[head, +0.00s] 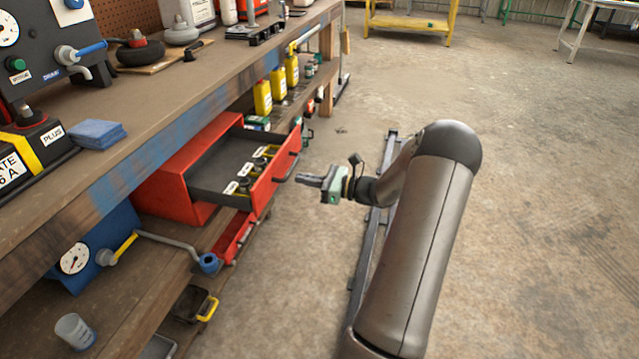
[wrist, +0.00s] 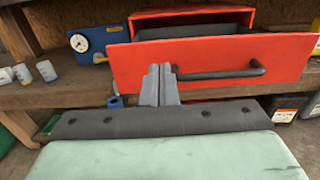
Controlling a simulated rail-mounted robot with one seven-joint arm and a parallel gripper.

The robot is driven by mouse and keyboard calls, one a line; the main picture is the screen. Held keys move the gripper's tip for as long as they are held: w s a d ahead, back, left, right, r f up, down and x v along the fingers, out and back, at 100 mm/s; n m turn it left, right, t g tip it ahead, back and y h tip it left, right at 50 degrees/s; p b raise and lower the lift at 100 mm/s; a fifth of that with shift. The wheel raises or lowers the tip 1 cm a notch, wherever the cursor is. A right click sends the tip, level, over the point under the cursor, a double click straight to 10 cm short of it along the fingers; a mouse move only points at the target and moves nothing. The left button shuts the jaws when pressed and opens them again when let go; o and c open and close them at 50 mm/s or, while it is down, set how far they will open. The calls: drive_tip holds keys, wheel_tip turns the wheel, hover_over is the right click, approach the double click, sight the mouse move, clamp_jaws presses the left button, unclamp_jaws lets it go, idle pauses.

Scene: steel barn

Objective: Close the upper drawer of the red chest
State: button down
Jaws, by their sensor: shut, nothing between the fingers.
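The red chest (head: 180,178) sits on a shelf under the workbench. Its upper drawer (head: 275,182) is pulled well out, with several small labelled items (head: 245,184) inside. The drawer's red front (wrist: 205,62) faces me in the wrist view, with a dark bar handle (wrist: 222,74). A lower red drawer (head: 233,238) also sticks out a little beneath it. My gripper (head: 312,180) is shut and empty, just in front of the upper drawer front. In the wrist view its fingertips (wrist: 160,70) overlap the front beside the handle's left end; I cannot tell whether they touch.
The workbench top (head: 190,90) overhangs the chest. A blue gauge box (head: 95,250) with a pipe stands left of the chest. Yellow bottles (head: 275,85) stand on the shelf beyond it. The concrete floor (head: 500,130) to the right is open.

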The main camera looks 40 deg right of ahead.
sight(268, 172)
drive_tip(key=b+x, duration=0.2)
drive_tip(key=x, duration=0.6)
drive_tip(key=shift+w, duration=0.1)
